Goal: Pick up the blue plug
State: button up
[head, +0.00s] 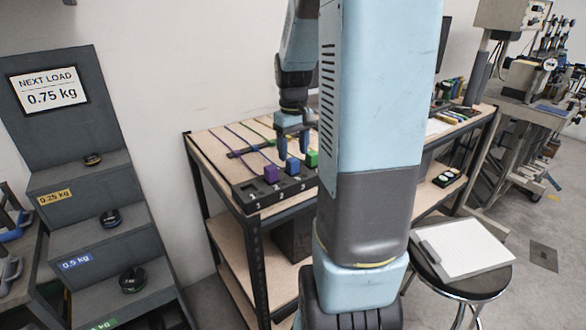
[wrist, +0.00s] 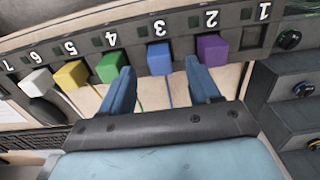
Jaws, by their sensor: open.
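The blue plug (head: 292,166) sits in the dark socket strip on the table; it also shows in the wrist view (wrist: 159,58), by the number 3. A blue cord runs from it. My gripper (head: 293,148) points down over the strip, just above and behind the blue plug. In the wrist view my gripper (wrist: 160,82) is open, with the blue plug in line with the gap between its fingers. Nothing is held. I cannot tell the exact height gap.
A purple plug (wrist: 211,49) stands to one side of the blue plug and a green plug (wrist: 111,67) to the other. Yellow (wrist: 71,75) and white (wrist: 36,81) plugs follow. Position 1 has no plug. Stepped weight shelves (head: 90,190) stand left; a stool (head: 465,285) stands right.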

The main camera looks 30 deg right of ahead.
aim_at(293, 159)
jog(key=f, duration=0.5)
jog(key=shift+w, duration=0.25)
jog(key=c, duration=1)
